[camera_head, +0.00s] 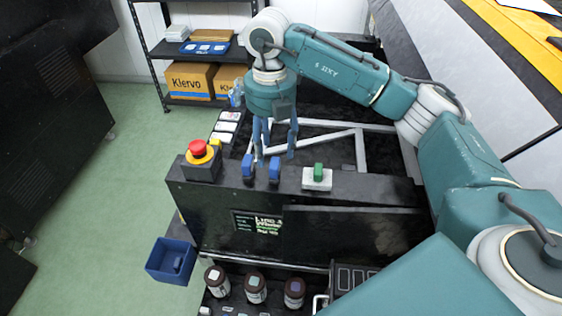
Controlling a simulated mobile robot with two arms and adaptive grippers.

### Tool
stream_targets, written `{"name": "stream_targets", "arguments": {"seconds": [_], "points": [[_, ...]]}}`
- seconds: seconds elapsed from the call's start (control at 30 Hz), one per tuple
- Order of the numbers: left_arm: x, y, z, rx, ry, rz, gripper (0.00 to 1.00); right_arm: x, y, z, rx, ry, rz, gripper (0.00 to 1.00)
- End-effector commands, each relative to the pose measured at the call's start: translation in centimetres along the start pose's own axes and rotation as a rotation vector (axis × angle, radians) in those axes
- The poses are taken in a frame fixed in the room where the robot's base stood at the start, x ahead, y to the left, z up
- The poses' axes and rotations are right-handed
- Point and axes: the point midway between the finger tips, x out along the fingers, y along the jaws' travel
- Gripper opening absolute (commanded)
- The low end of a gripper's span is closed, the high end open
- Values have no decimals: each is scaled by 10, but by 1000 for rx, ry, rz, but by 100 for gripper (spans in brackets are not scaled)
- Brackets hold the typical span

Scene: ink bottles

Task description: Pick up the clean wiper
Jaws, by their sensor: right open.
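My right gripper (274,152) hangs down above the top of the black machine (215,215), with its two blue-grey fingers spread apart and nothing between them. I cannot surely tell which thing is the clean wiper. Several white, flat pieces (229,116) lie in a row on a dark strip left of the gripper. A green piece on a white block (317,178) sits on the machine's top edge, right of and below the fingers. Two blue pieces, one on the left (248,168) and one on the right (275,169), stand on that edge below the fingers. My left gripper is out of view.
A red emergency button (198,149) stands on the machine's left end. A blue bin (171,261) hangs at the lower left. Brown bottles (255,288) stand at the front. A grey frame (335,130) lies behind the machine. A shelf with cardboard boxes (191,80) is at the back.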

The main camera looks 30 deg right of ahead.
Motion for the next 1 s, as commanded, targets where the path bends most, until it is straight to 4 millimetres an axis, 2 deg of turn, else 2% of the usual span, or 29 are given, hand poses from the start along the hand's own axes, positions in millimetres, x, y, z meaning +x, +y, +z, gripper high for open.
{"name": "stream_targets", "arguments": {"seconds": [0.1, 0.2, 0.3, 0.43, 0.57, 0.7, 0.93, 0.97, 1.0], "points": [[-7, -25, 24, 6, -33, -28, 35, 19, 0, 0, -1, 4, -2, 53], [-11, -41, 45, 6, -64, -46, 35, 28, 0, 0, -2, 2, 1, 53], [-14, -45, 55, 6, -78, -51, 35, 34, 0, 0, -2, 3, 0, 53], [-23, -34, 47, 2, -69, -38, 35, 48, 0, 5, -1, 5, -2, 53], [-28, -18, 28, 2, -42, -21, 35, 69, 0, 9, -2, 5, -1, 53], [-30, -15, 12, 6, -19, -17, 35, 82, 1, 10, -4, 2, 1, 53], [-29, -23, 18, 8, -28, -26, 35, 85, 1, 10, -4, 1, 2, 53], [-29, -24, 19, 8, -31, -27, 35, 85, 1, 10, -4, 1, 3, 49], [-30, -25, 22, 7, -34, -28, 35, 85, 1, 10, -4, 1, 3, 41]]}}
